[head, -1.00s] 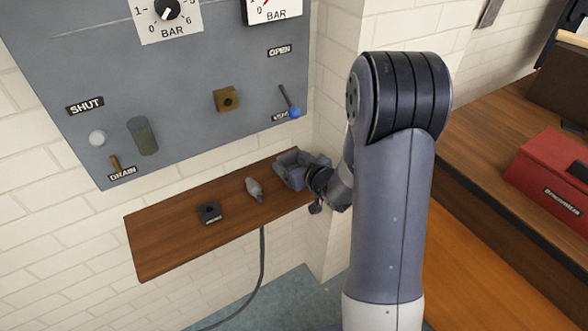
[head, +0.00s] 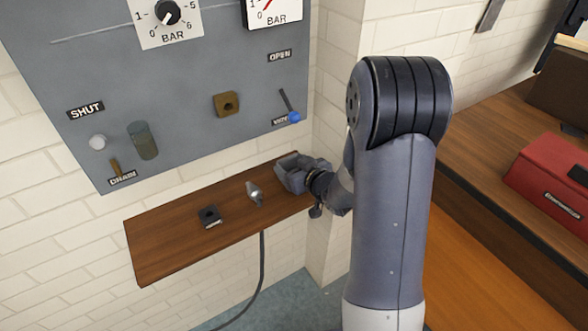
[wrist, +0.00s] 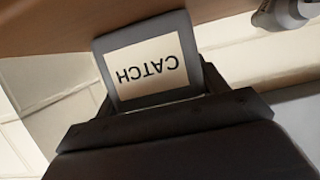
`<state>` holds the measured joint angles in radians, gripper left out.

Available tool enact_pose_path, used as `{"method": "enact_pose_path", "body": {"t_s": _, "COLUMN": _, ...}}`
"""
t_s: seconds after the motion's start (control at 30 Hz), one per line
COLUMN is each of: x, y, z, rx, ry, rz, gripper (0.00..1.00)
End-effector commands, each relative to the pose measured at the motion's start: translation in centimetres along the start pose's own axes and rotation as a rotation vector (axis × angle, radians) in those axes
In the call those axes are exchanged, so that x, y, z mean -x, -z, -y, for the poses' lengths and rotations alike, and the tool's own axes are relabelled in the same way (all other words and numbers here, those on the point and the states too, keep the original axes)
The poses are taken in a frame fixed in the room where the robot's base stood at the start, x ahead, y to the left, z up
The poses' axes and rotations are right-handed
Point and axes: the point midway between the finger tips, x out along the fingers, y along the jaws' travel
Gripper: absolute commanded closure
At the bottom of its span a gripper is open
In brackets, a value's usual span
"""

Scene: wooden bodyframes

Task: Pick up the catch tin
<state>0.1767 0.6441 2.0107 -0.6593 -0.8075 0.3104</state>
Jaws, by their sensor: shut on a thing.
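The catch tin (wrist: 148,66) is a dark grey, box-like thing with a cream label reading CATCH, upside down in the wrist view. My gripper (wrist: 165,108) is shut on it, with the dark jaws across its near part. In the head view my gripper (head: 296,173) is at the right end of the wooden wall shelf. The tin is hard to tell from the grey gripper there. Whether it touches the shelf I cannot tell.
On the shelf (head: 165,250) are a small grey metal fitting (head: 254,192) left of my gripper and a black square block (head: 209,215) farther left. Above hangs a grey panel (head: 190,80) with gauges, knobs and a blue-tipped lever (head: 290,108). A red box (head: 555,175) sits at the right.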

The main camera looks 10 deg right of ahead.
Motion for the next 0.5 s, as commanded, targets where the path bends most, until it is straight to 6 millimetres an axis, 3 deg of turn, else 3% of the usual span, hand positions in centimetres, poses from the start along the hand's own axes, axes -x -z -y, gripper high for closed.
{"method": "enact_pose_path", "body": {"t_s": 0.5, "x": 2.5, "y": 7.1, "z": 0.0, "rx": 0.004, "ry": 0.000, "rz": -0.010, "gripper": 0.83}}
